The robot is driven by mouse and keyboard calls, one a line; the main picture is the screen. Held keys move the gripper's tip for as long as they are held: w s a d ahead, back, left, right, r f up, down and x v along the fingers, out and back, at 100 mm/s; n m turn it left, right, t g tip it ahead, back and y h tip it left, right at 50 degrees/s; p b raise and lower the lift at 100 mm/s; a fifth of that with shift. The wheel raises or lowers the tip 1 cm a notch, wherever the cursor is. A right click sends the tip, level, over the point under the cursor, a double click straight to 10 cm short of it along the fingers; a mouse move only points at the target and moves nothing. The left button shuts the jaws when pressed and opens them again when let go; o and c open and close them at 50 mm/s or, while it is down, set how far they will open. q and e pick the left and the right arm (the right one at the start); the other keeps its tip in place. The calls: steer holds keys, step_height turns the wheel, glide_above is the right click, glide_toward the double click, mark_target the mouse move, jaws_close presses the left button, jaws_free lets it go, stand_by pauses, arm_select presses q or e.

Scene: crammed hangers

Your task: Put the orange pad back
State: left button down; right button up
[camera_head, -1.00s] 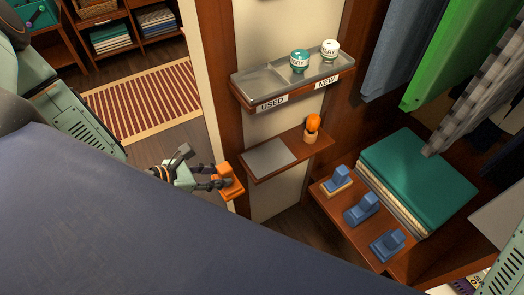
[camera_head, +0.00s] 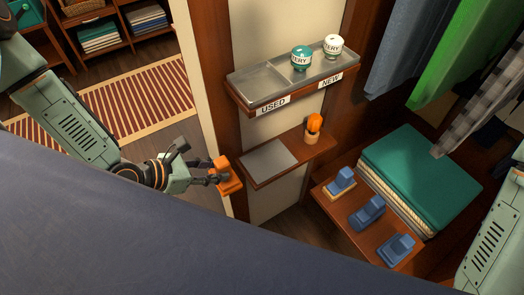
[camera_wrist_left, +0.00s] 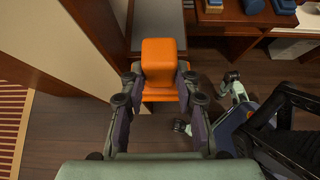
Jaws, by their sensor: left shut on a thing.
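The orange pad (camera_head: 230,185), a block with a raised grip on a flat base, is held by my left gripper (camera_head: 216,176) in the head view. It is in the air, left of the lower shelf (camera_head: 318,150) and in front of the door post. In the left wrist view the pad (camera_wrist_left: 158,58) sits between the fingers (camera_wrist_left: 160,92), which are shut on its sides. A grey flat plate (camera_head: 267,160) lies bare on the left of the lower shelf. My right arm shows at the right edge; its gripper is out of view.
An orange-topped item (camera_head: 313,127) stands right on the lower shelf. Above is a tray (camera_head: 262,82) with a green jar (camera_head: 301,58) and a white jar (camera_head: 334,46). Several blue blocks (camera_head: 368,211) stand on a low right shelf beside folded cloths (camera_head: 420,170). Clothes hang above.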

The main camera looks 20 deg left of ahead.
mark_target(229, 162)
arm_select(q)
steer(key=w+d, duration=0.1)
steer(key=w+d+b, duration=0.1)
steer(key=w, duration=0.1)
steer(key=shift+f, duration=0.15)
steer(key=shift+w+d, duration=0.2)
steer(key=shift+w, duration=0.15)
steer(key=w+d+b, duration=0.1)
steer(key=w+d, duration=0.2)
steer(key=shift+w, duration=0.35)
steer(key=shift+w+d, duration=0.3)
steer(key=shift+w, duration=0.25)
steer(key=w+d, duration=0.1)
steer(key=w+d+b, duration=0.1)
steer(key=w, duration=0.1)
steer(key=shift+d+f, duration=0.25)
steer(key=shift+f, duration=0.4)
steer(key=shift+s+a, duration=0.1)
steer(key=shift+a, duration=0.1)
